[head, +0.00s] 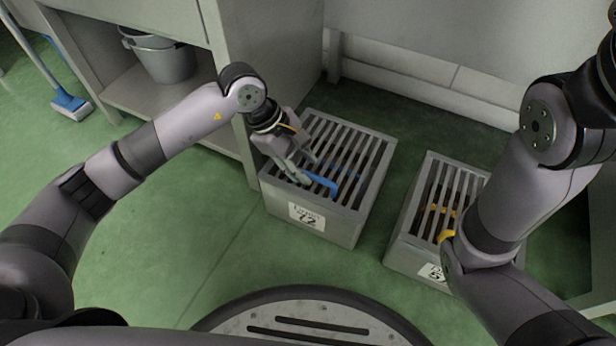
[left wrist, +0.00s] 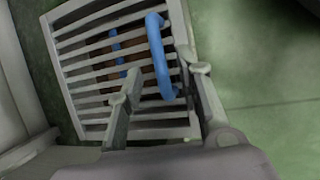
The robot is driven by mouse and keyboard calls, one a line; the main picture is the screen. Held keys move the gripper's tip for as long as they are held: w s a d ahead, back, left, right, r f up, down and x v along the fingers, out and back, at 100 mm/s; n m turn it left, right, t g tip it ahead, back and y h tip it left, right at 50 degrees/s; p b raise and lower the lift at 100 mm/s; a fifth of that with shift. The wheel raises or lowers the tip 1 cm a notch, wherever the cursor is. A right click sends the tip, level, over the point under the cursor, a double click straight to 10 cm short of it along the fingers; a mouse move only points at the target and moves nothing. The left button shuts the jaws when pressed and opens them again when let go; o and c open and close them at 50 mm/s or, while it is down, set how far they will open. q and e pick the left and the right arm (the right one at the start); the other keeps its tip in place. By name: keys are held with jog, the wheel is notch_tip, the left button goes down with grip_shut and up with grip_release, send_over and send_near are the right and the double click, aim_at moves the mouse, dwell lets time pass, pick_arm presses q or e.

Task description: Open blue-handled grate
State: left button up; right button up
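The grate with the blue handle (head: 321,181) is a grey slatted cover (head: 345,140) lying flat on a grey box with a white label (head: 307,216). My left gripper (head: 309,171) is over the near-left part of this grate, close to the handle. In the left wrist view, the blue handle (left wrist: 160,62) is a raised bar seen between the two spread fingers of my left gripper (left wrist: 158,62). The fingers look apart from the bar, but contact is hard to judge. My right arm comes in at the right; its gripper is not seen.
A second slatted box (head: 408,240) with a yellow handle (head: 446,236) stands to the right, partly hidden by my right arm. A grey cabinet (head: 240,60) with a bucket (head: 163,58) is at left. Green floor between is clear.

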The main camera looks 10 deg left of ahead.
pick_arm(q)
jog(key=shift+b+x, duration=0.45)
jog(key=shift+x, duration=0.85)
jog(key=shift+c, duration=0.4)
grip_shut()
